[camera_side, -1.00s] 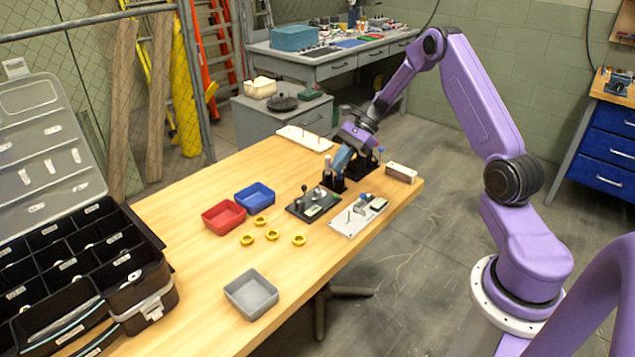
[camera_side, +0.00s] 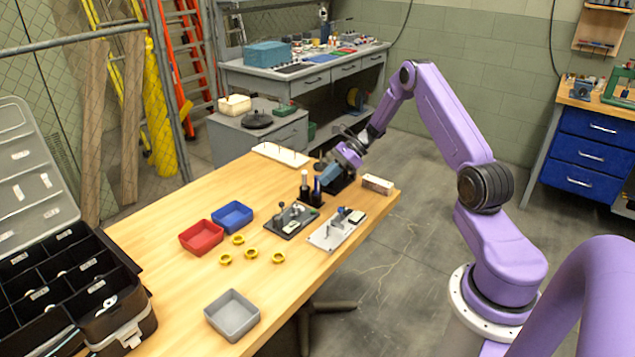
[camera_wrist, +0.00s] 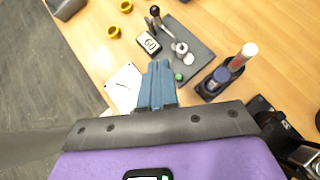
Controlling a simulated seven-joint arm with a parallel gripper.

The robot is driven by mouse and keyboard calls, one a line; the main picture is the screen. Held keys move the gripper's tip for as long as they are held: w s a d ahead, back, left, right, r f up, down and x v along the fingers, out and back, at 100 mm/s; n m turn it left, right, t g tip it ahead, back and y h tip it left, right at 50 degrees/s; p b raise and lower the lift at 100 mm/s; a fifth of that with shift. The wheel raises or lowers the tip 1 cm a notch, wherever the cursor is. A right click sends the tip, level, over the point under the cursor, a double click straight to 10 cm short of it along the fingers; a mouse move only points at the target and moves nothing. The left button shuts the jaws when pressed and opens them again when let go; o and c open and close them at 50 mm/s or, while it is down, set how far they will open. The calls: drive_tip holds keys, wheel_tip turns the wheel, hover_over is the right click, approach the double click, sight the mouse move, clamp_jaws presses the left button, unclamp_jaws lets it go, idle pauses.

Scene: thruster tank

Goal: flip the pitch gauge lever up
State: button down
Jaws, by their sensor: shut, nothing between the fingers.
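My gripper (camera_side: 330,172) has its blue fingers shut and empty, above the far right part of the wooden table. In the wrist view the closed fingers (camera_wrist: 157,72) point toward a dark plate (camera_wrist: 196,44) and overlap its near edge in the picture; contact cannot be told. The dark plate, also in the side view (camera_side: 283,226), carries a black-knobbed lever (camera_wrist: 154,11), a small display reading 60 (camera_wrist: 149,43) and round silver parts. A light plate (camera_wrist: 122,80), also in the side view (camera_side: 322,238), carries small fittings. I cannot read which is the pitch gauge.
A black holder with white-topped (camera_side: 304,183) and blue-topped (camera_side: 317,189) posts stands beside the dark plate. Red (camera_side: 201,238), blue (camera_side: 232,215) and grey (camera_side: 232,315) bins, several yellow rings (camera_side: 238,240) and a black organizer case (camera_side: 70,275) occupy the table.

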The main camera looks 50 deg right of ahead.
drive_tip(key=x, duration=0.8)
drive_tip(key=w+a, duration=0.1)
drive_tip(key=a, duration=0.1)
drive_tip(key=shift+w+a, duration=0.35)
drive_tip(key=shift+w+a+r, duration=0.15)
drive_tip(key=shift+w+a, duration=0.15)
drive_tip(key=shift+a, duration=0.15)
